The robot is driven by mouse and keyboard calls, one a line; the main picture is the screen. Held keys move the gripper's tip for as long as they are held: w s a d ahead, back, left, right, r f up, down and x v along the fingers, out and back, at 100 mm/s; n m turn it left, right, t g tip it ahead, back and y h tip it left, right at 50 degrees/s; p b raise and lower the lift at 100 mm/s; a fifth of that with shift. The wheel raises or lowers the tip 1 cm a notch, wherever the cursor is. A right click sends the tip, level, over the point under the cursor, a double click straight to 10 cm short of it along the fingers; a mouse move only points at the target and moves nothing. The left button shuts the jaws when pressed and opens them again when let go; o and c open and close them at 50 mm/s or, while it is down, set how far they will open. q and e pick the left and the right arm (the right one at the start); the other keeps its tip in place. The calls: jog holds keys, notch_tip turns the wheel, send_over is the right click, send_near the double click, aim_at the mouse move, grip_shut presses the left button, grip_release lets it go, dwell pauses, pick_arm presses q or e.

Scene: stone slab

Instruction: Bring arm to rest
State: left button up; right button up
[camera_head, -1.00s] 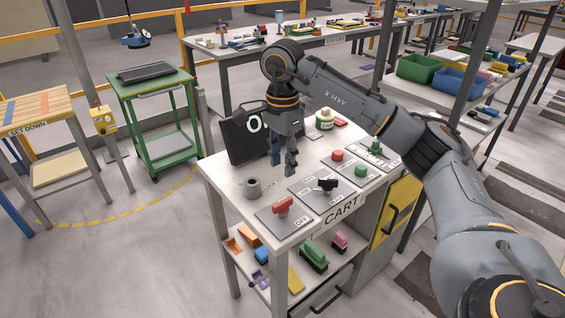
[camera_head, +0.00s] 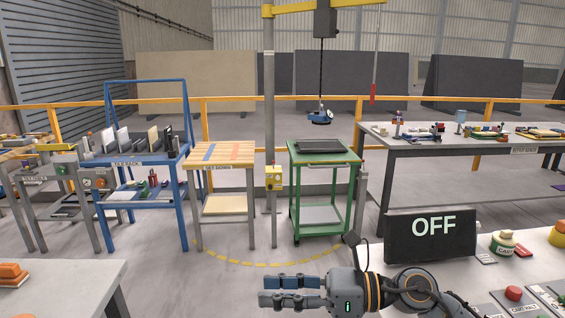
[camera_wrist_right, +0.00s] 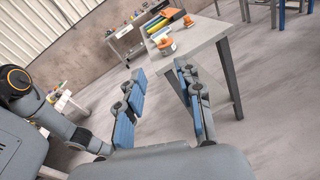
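My right arm comes in low at the bottom right of the head view. Its right gripper (camera_head: 265,291) points left, in front of the cart top, with its two blue-padded fingers apart and nothing between them. The right wrist view shows the same gripper (camera_wrist_right: 160,72) with its fingers spread over bare floor and the leg of a table. My left gripper is not in view.
A black screen reading OFF (camera_head: 432,236) stands on the white cart top (camera_head: 490,262) close behind my right arm. A green cart (camera_head: 325,160), a wooden-topped stand (camera_head: 222,155) and a blue rack (camera_head: 135,165) stand further back. Open floor lies between.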

jog(key=w+d+r+m+t+h, duration=0.1)
jog(key=w+d+r+m+t, duration=0.15)
jog(key=m+t, duration=0.7)
jog(key=w+d+r+m+t+h, duration=0.15)
jog(key=d+m+t, duration=0.4)
jog(key=m, duration=0.75)
jog(key=s+d+f+m+g+h, duration=0.1)
jog(key=d+f+m+h, duration=0.4)
jog(key=f+m+h, duration=0.3)
jog(key=s+d+f+m+h, duration=0.2)
jog(key=d+f+m+h, duration=0.4)
jog(key=f+m, duration=0.4)
jog(key=s+d+f+m+g, duration=0.1)
jog(key=s+f+m+g, duration=0.3)
jog(key=s+f+g, duration=0.5)
jog(key=s+d+f+m+g, duration=0.1)
jog(key=s+f+m+g, duration=0.45)
jog(key=s, duration=0.85)
notch_tip(320, 180, down, 30)
jog(key=s+n, duration=0.2)
jog(key=s, duration=0.1)
jog(key=s+d+f, duration=0.3)
jog(key=s+f, duration=1.1)
jog(key=s, duration=0.1)
jog(key=shift+s+f+h, duration=0.2)
jog(key=shift+s+h, duration=0.1)
jog(key=shift+h, duration=0.05)
